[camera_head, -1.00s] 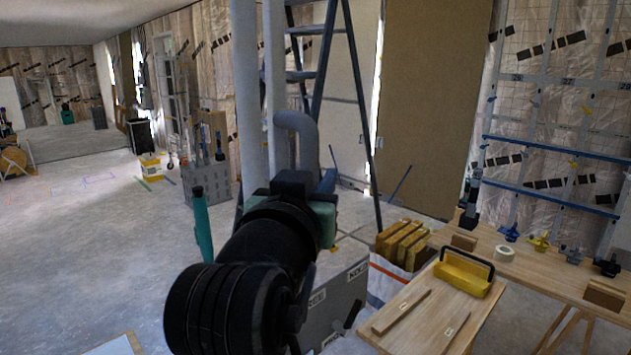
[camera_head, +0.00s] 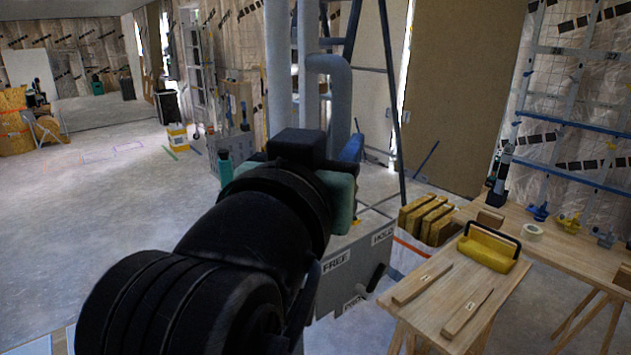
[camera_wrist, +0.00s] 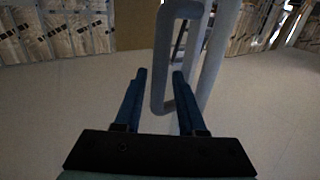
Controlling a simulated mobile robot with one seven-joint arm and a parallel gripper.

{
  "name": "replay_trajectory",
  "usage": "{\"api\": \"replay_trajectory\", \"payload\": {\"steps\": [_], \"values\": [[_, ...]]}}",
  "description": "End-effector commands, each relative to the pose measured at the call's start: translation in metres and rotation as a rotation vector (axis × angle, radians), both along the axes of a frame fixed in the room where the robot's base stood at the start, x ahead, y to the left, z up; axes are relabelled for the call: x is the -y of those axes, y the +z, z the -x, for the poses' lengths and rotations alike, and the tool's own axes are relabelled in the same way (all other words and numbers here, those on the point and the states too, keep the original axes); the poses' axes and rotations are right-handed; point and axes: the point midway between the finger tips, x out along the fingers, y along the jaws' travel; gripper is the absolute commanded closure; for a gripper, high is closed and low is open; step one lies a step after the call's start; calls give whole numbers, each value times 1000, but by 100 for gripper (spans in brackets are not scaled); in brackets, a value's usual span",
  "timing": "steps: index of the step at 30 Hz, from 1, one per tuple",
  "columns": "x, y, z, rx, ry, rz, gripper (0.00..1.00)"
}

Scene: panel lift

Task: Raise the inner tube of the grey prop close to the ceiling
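The grey prop (camera_head: 279,60) shows as upright pale grey tubes left of the ladder in the head view. A grey loop handle (camera_head: 341,90) stands out from it. In the wrist view the tubes (camera_wrist: 217,55) rise at right of centre and the handle (camera_wrist: 160,60) hangs ahead. My gripper (camera_wrist: 160,74) is open, its blue fingers apart. The handle's near bar appears between the fingers, with no clear contact; its depth is hard to tell. In the head view my wrist hides most of the fingers and part of the prop. The ceiling (camera_head: 70,8) shows only at top left.
A grey box (camera_head: 350,275) labelled FREE and HOLD, with a black lever, stands below the handle. A stepladder (camera_head: 390,100) stands behind the prop. A wooden table (camera_head: 455,300) with a yellow toolbox (camera_head: 488,250) is at right. Open floor (camera_head: 110,210) lies at left.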

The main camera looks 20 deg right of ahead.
Motion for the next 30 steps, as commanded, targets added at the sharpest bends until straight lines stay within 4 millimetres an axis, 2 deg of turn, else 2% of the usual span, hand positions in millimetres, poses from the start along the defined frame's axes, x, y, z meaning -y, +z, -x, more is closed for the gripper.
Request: {"api": "replay_trajectory", "payload": {"steps": [6,12,24,26,30], "values": [[-26,-2,35,5,3,0,60],[-36,0,49,2,1,0,60],[-38,2,50,10,9,9,60],[-42,8,47,36,33,32,60],[-64,37,38,186,167,135,60]]}}
